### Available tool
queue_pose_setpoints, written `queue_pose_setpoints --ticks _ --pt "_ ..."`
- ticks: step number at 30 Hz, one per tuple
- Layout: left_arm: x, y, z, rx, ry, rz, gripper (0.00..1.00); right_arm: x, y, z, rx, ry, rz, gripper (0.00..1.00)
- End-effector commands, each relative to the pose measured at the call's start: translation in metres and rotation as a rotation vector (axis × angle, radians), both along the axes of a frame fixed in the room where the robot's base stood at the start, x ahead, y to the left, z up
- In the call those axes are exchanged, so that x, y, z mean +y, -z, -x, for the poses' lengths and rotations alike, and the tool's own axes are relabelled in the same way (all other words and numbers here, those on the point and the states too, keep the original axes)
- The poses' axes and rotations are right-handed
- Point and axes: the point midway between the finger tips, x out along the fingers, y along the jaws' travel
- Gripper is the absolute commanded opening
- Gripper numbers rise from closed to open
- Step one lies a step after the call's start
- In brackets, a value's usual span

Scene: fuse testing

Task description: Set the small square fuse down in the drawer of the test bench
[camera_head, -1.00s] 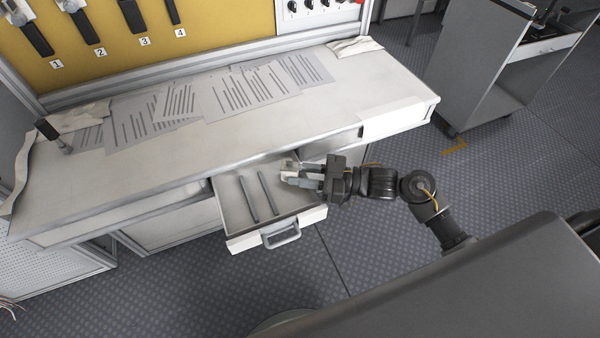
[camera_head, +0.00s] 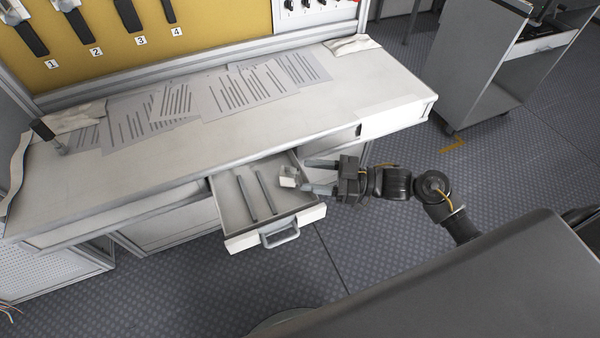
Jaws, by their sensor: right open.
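The small square fuse (camera_head: 288,177) is a pale block at the right side of the open drawer (camera_head: 232,213), just left of my right gripper's fingertips. I cannot tell whether it rests on the drawer floor. My right gripper (camera_head: 304,176) reaches in from the right over the drawer's right side. Its two fingers are spread wide and hold nothing. The drawer is pulled out from the test bench (camera_head: 140,165) and has a grey handle (camera_head: 280,233) on its front. My left gripper is not in view.
Two long grey rods (camera_head: 248,198) lie in the drawer's middle. Several printed sheets (camera_head: 240,95) cover the bench top. A black-handled tool (camera_head: 44,131) stands at its left. A grey cabinet (camera_head: 472,70) stands at the back right. The drawer's left part is clear.

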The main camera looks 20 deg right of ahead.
Motion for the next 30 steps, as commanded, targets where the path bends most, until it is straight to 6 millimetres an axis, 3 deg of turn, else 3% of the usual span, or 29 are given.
queue_pose_setpoints --ticks 4,10,25,28,30 --pt "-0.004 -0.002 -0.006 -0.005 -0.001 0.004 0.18 -0.03 0.002 0.016 0.003 0.001 0.004 0.52" --pt "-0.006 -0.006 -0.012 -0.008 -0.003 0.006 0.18 -0.054 0.001 0.029 0.001 0.001 0.0 0.52" --pt "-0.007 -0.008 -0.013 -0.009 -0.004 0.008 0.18 -0.063 0.0 0.032 0.001 0.005 -0.002 0.52" --pt "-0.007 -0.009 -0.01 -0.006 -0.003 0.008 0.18 -0.069 0.013 0.023 0.025 0.058 -0.003 0.52" --pt "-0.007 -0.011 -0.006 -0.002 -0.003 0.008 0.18 -0.079 0.036 0.011 0.066 0.142 0.0 0.52"
